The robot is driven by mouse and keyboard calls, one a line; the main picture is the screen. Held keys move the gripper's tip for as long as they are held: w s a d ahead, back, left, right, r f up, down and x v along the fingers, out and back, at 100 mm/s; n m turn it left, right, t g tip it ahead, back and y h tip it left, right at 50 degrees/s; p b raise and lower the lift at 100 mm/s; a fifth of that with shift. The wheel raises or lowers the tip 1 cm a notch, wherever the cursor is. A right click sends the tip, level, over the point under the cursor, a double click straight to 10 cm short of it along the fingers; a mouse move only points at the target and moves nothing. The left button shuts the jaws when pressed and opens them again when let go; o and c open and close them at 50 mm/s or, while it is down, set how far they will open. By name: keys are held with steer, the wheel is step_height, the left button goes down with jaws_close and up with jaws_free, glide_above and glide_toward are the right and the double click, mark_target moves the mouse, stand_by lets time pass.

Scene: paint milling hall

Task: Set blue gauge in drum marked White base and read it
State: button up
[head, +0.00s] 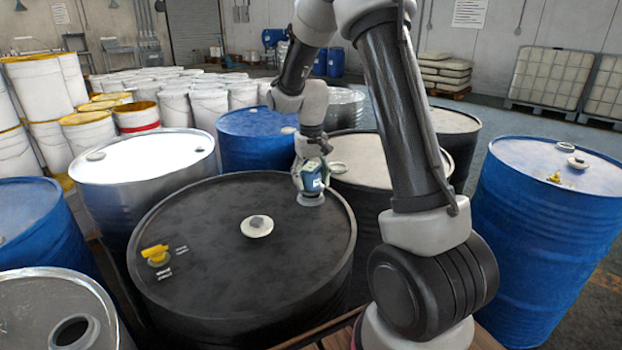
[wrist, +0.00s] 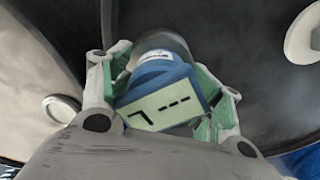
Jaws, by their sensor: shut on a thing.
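The blue gauge (head: 314,183) is held upright at the right rear of a large black drum's lid (head: 215,220). My gripper (head: 309,168) is shut on it from both sides. A grey round base shows under the gauge at the lid; I cannot tell whether it is seated in an opening. In the wrist view the gauge (wrist: 158,78) sits between green-padded fingers, its pale display (wrist: 160,107) facing the camera with dark dashes and an angled mark, no clear number. Small white labels (head: 164,272) on the black drum are too small to read.
The black lid carries a pale round cap (head: 257,226) and a yellow tap (head: 155,254). Other drums crowd close: a silver one (head: 145,160), a blue one (head: 250,135), and a grey-lidded one (head: 365,165) behind right. A blue drum (head: 545,230) stands at right.

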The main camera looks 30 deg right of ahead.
steer(key=shift+f, duration=0.95)
steer(key=o, duration=1.5)
step_height(320, 180, up, 12)
steer(key=shift+r, duration=0.1)
steer(key=shift+s+a+r+n+t, duration=0.2)
steer(key=shift+s+r+t, duration=0.85)
steer(key=shift+s, duration=3.85)
steer(key=shift+s+d+r+n+t, duration=0.1)
steer(key=shift+s+r+n+t, duration=0.25)
steer(key=shift+s+r, duration=2.9)
steer(key=shift+s+a+f+n+t, duration=0.25)
steer(key=shift+s+t, duration=0.55)
steer(key=shift+s, duration=5.75)
